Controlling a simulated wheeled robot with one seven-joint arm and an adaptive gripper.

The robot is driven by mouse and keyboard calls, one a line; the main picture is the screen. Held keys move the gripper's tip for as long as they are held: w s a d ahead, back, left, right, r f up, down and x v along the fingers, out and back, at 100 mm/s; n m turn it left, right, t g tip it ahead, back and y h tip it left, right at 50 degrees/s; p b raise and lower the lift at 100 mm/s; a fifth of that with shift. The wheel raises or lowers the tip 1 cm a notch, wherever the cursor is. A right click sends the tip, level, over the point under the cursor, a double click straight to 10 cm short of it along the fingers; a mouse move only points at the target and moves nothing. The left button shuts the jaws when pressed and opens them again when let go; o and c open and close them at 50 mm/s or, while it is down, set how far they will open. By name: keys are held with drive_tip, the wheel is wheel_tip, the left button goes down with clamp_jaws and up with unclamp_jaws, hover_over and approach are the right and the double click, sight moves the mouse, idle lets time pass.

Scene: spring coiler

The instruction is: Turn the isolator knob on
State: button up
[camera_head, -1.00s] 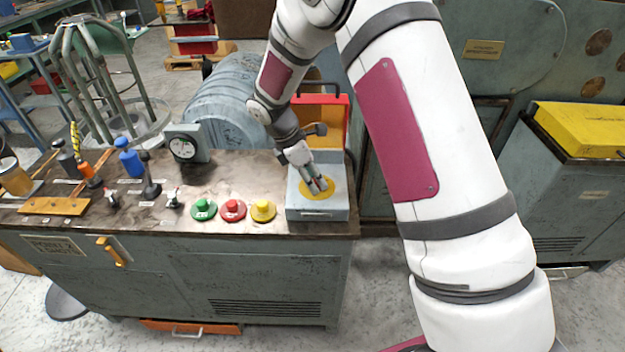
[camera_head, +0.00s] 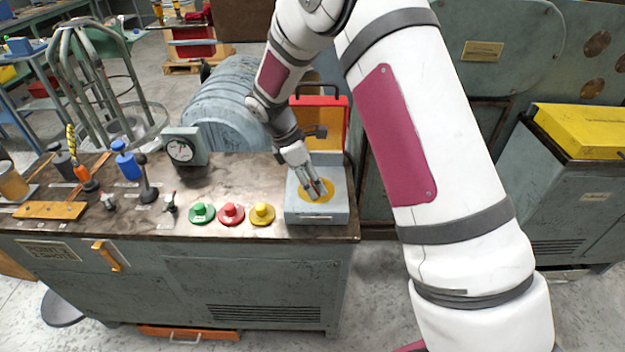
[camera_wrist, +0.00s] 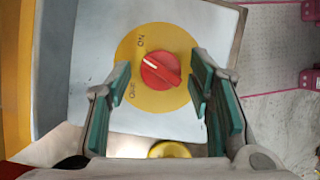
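The isolator knob (camera_wrist: 161,70) is red, on a round yellow plate (camera_wrist: 160,105) marked ON at the upper left and OFF at the lower left. In the wrist view a pale line on the knob's ridge slants from upper left to lower right. The plate is on top of a grey box (camera_head: 318,217) at the bench's right end. My gripper (camera_wrist: 161,62) is open, with green-padded fingers on either side of the knob; I see no contact. In the head view my gripper (camera_head: 318,190) is over the yellow plate and hides the knob.
Green (camera_head: 202,213), red (camera_head: 231,213) and yellow (camera_head: 262,212) push buttons stand left of the box. A raised red-and-orange lid (camera_head: 331,116) stands behind it. A dial gauge (camera_head: 181,150) is farther left. The bench front around the buttons is mostly clear.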

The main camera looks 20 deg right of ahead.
drive_tip(key=s+v, duration=0.1)
drive_tip(key=v, duration=0.6)
drive_tip(key=shift+w+r, duration=0.25)
drive_tip(key=shift+w, duration=0.25)
drive_tip(key=shift+o, duration=0.2)
drive_tip(key=shift+a, duration=0.1)
